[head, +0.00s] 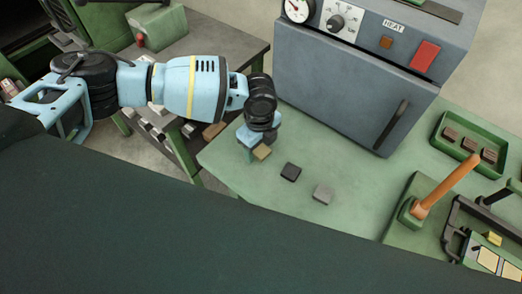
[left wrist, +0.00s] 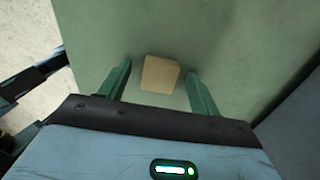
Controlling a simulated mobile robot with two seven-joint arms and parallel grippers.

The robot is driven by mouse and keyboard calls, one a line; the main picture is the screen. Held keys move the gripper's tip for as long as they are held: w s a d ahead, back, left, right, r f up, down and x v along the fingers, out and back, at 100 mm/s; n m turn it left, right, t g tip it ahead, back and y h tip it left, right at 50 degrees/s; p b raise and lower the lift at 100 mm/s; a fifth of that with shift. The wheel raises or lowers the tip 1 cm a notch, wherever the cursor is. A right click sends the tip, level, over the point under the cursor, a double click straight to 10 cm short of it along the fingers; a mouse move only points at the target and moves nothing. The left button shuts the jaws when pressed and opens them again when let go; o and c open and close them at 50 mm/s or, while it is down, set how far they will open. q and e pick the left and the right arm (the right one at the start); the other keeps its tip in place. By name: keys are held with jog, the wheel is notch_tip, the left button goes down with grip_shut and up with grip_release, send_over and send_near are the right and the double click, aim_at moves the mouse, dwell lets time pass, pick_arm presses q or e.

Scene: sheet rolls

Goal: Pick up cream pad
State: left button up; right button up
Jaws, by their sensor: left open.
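The cream pad (left wrist: 160,74) is a small tan block on the green table. In the left wrist view it lies between the two green fingers of my left gripper (left wrist: 158,82), toward their tips, with a gap on each side. In the head view the cream pad (head: 262,152) shows partly, just below my left gripper (head: 254,150), which hides the rest of it. My left gripper is open and points down at the table. My right gripper is not in view.
A black pad (head: 291,172) and a grey pad (head: 323,194) lie to the right on the green table (head: 345,165). A large grey heating box (head: 340,85) stands behind. A green tray (head: 440,135) with brown pads and an orange-handled press (head: 450,185) are at right.

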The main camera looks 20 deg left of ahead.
aim_at(258, 151)
pick_arm(q)
jog(key=c, duration=1)
jog(key=shift+c, duration=0.2)
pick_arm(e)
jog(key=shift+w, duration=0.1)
